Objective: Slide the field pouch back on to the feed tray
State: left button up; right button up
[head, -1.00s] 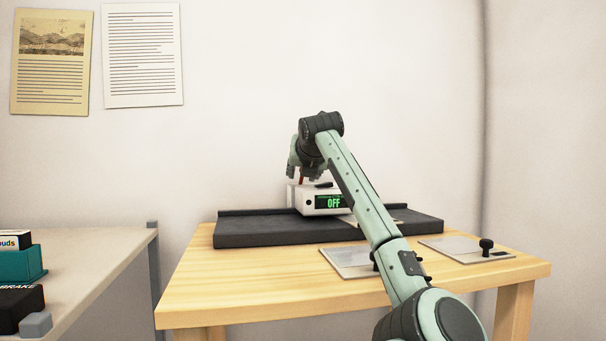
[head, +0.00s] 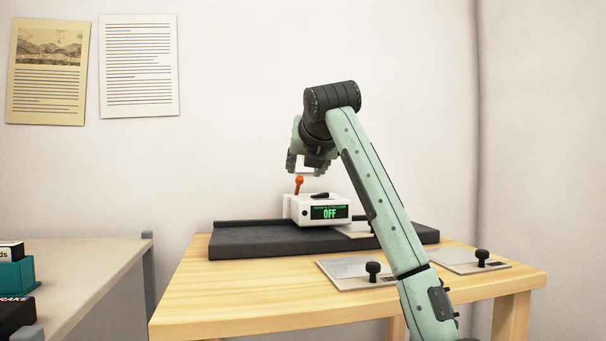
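The white device (head: 318,211) has a green display reading OFF and stands on a long dark tray (head: 262,243) on the wooden table. A pale flat piece (head: 356,231) sticks out at the device's right side, partly behind my arm. I cannot tell which thing is the field pouch or the feed tray.
Two flat grey plates with black knobs, a left one (head: 345,268) and a right one (head: 462,256), lie on the wooden table (head: 235,300). A grey counter (head: 88,265) at left holds a teal box (head: 15,273). The table's front left is clear.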

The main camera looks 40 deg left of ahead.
aim_at(358, 229)
jog(key=k+l, duration=0.15)
jog(key=k, duration=0.85)
